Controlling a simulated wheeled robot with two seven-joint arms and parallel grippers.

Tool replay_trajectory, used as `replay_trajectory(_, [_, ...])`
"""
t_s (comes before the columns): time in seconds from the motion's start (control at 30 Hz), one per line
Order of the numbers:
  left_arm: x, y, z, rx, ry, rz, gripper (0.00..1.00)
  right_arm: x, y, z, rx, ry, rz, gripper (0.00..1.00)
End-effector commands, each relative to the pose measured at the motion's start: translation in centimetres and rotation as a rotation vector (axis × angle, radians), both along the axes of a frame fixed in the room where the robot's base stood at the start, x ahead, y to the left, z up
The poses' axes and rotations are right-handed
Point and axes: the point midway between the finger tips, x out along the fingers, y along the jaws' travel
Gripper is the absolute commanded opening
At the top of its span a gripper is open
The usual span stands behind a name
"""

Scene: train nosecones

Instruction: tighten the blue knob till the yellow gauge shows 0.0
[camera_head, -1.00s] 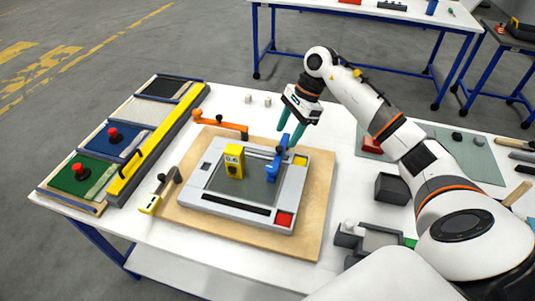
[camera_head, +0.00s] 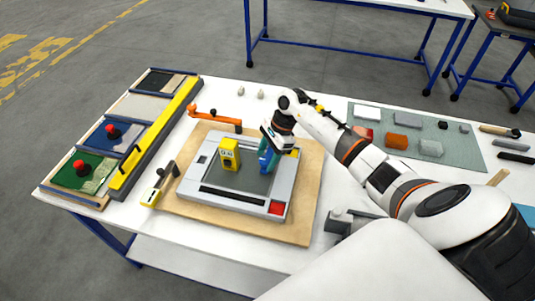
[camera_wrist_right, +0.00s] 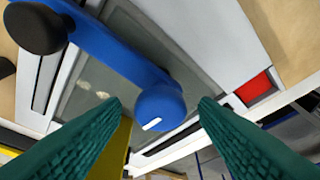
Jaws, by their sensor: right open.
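The blue knob (camera_wrist_right: 160,107) is a round blue piece with a white mark, at the end of a blue arm with a black ball. In the head view the blue part (camera_head: 264,164) is on the grey frame (camera_head: 240,204), partly hidden by my right gripper. My right gripper (camera_head: 270,155) reaches down to it. In the right wrist view its green ribbed fingers (camera_wrist_right: 160,104) are open, one on each side of the knob, with visible gaps. The yellow gauge (camera_head: 229,156) stands left of the knob; its digits are too small to read surely. My left gripper is out of view.
The frame lies on a tan board (camera_head: 305,200) on the white table. An orange clamp (camera_head: 215,117) is behind it and a yellow-tipped tool (camera_head: 153,194) to the left. Trays with red knobs (camera_head: 81,168) are farther left. A green mat (camera_head: 455,147) with blocks is at right.

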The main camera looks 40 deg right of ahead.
Motion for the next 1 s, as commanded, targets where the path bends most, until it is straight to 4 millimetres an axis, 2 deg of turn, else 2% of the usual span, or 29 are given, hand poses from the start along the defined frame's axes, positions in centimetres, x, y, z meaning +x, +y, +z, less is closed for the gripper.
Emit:
replay_trajectory(0.03, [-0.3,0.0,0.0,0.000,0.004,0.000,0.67,0.0,0.0,0.0,0.000,0.000,0.000,0.52])
replay_trajectory(0.2, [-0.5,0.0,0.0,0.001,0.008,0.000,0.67,0.0,0.0,0.0,0.000,0.000,0.000,0.24])
replay_trajectory(0.3, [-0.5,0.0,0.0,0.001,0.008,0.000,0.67,0.0,0.0,0.1,0.000,0.000,0.000,0.11])
replay_trajectory(0.47, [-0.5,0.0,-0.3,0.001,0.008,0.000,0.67,0.0,-0.1,0.0,-0.001,-0.002,-0.007,0.11])
replay_trajectory(0.67, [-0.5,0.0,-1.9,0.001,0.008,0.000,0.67,-0.1,-0.2,-0.3,-0.005,-0.003,-0.067,0.11])
replay_trajectory(1.0, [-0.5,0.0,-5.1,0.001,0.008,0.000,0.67,-0.3,-0.1,-0.3,-0.004,-0.005,-0.324,0.11])
